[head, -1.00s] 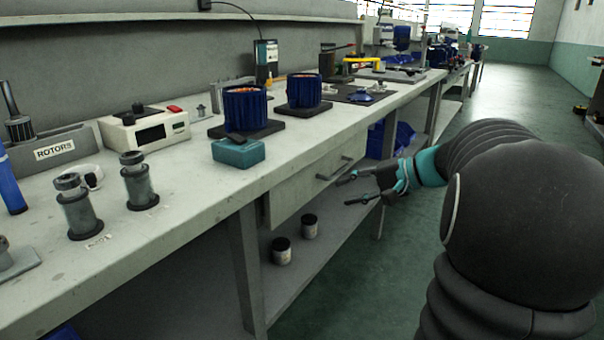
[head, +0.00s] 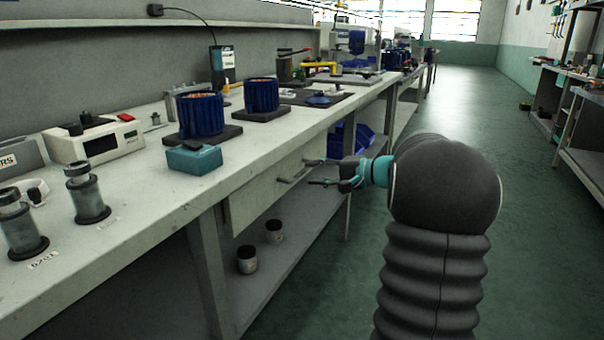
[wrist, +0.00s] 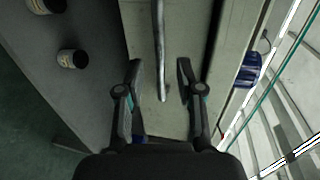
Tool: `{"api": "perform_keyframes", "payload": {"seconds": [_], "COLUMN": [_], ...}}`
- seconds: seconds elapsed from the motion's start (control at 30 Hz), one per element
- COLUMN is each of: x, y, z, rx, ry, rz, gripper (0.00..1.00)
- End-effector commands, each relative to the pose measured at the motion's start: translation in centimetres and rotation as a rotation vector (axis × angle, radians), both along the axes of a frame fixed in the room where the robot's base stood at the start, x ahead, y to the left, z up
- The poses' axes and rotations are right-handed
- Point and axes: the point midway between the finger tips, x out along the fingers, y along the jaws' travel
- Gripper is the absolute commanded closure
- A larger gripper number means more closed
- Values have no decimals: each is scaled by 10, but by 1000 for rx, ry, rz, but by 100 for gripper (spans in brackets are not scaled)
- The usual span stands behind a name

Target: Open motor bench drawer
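The motor bench drawer (head: 262,196) is a pale front under the bench top and looks shut in the head view. Its bar handle (head: 296,173) sticks out from the front. My gripper (head: 314,172) is open in front of the drawer, near the handle's right end. In the wrist view the drawer front (wrist: 187,45) fills the middle, and the handle (wrist: 160,60) runs down it. I cannot tell whether a finger touches the handle.
Two jars (head: 247,260) stand on the lower shelf (head: 285,268). A blue bin (head: 347,140) is beyond the drawer.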

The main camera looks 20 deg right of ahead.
Motion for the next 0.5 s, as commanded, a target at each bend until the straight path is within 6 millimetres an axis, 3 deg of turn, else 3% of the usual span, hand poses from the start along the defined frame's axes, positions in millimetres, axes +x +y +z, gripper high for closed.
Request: {"api": "perform_keyframes", "payload": {"seconds": [0.2, 0.5], "x": [25, 36], "y": [20, 29], "z": [-7, -9], "rx": [0, 0], "ry": [0, 0], "rz": [2, 0], "gripper": [63, 63]}}
